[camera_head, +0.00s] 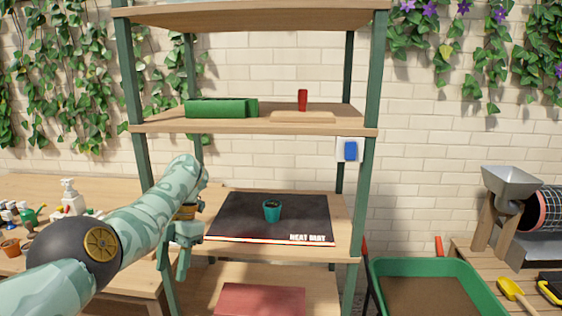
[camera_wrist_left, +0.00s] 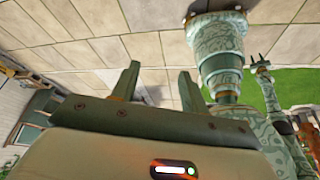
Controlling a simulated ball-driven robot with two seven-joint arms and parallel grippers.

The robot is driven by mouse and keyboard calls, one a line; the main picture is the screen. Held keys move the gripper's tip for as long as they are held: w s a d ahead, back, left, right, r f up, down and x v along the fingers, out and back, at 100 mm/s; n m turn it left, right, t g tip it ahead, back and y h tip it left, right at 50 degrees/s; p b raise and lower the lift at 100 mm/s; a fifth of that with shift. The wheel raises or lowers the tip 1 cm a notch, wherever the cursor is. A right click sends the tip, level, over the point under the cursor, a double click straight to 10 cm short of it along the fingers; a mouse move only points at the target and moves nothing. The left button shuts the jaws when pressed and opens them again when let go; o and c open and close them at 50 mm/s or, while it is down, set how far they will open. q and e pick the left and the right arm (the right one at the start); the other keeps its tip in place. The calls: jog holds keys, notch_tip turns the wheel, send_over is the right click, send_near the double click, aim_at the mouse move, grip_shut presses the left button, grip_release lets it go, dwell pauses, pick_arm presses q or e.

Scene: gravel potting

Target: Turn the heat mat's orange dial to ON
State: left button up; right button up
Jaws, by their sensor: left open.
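The black heat mat (camera_head: 300,225), lettered HEAT MAT at its front right, lies on the middle shelf. A small teal pot (camera_head: 272,211) with dark fill stands on it. I cannot make out an orange dial in either view; my left arm covers the area at the mat's left. My left gripper (camera_head: 182,262) hangs at the shelf's front left, fingers down, just left of the mat. In the left wrist view its two fingers (camera_wrist_left: 158,75) are apart with nothing between them. What looks like my right gripper (camera_wrist_left: 261,62) shows small there, its state unclear.
A white plate with a blue switch (camera_head: 350,150) is by the right shelf post. Green trays (camera_head: 218,108) and a red item (camera_head: 303,100) are on the shelf above. A green tub (camera_head: 420,268) stands right; a bench with bottles (camera_head: 72,198) is left.

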pick_arm(q)
jog(key=s+a+f+m+t+y, duration=0.1)
jog(key=a+f+m+t+y, duration=0.3)
jog(key=a+f+y, duration=1.05)
jog(key=s+a+f+m+t+h, duration=0.2)
jog(key=a+f+m+t, duration=0.2)
jog(key=f+m+t, duration=0.7)
jog(key=s+d+f+m+g+h, duration=0.1)
jog(key=s+d+f+m+h, duration=0.35)
jog(key=s+f, duration=0.4)
jog(key=s+d+f+m+h, duration=0.45)
jog(key=s+f, duration=0.25)
jog(key=f, duration=0.2)
jog(key=s+d+f+m+g+h, duration=0.1)
jog(key=s+d+f+m+h, duration=0.35)
jog(key=s+f, duration=0.4)
jog(key=s+d+f+m+g, duration=0.1)
jog(key=s+f+m+g, duration=0.1)
jog(key=s, duration=0.9)
jog(key=s+d+f+m+g, duration=0.1)
jog(key=s+g, duration=0.3)
jog(key=s, duration=0.6)
jog(key=s+d+f+m+g+h, duration=0.1)
jog(key=s+f+m+g, duration=0.1)
jog(key=s, duration=0.9)
jog(key=shift+s+f+m+g, duration=0.3)
jog(key=shift+f+m+g, duration=0.1)
jog(key=shift+f+m, duration=0.15)
pick_arm(e)
jog(key=shift+w, duration=0.2)
